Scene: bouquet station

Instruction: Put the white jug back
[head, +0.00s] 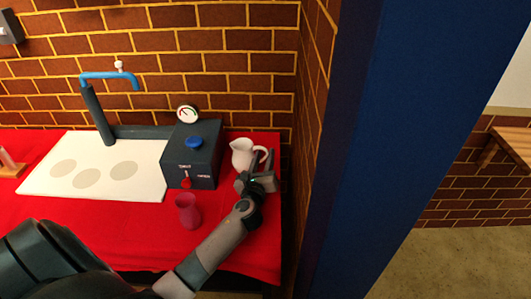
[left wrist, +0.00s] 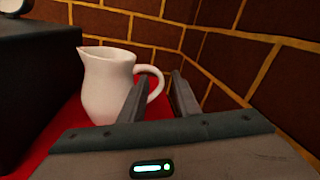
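The white jug (head: 242,154) stands upright on the red-covered table at its back right, beside the dark box with the gauge. In the left wrist view the jug (left wrist: 108,84) fills the left middle, with its handle on the right. My left gripper (head: 262,170) is at the jug's handle side. In the left wrist view its two fingers (left wrist: 160,92) are apart, with the handle's edge near or between them. I cannot tell whether they touch it. My right gripper is not in view.
The dark box (head: 193,155) with a blue knob stands left of the jug. A pink-red vase (head: 188,210) stands in front of it. A white board (head: 60,185) with round marks lies at left. Brick walls close the back and right; a blue pillar (head: 380,120) rises at right.

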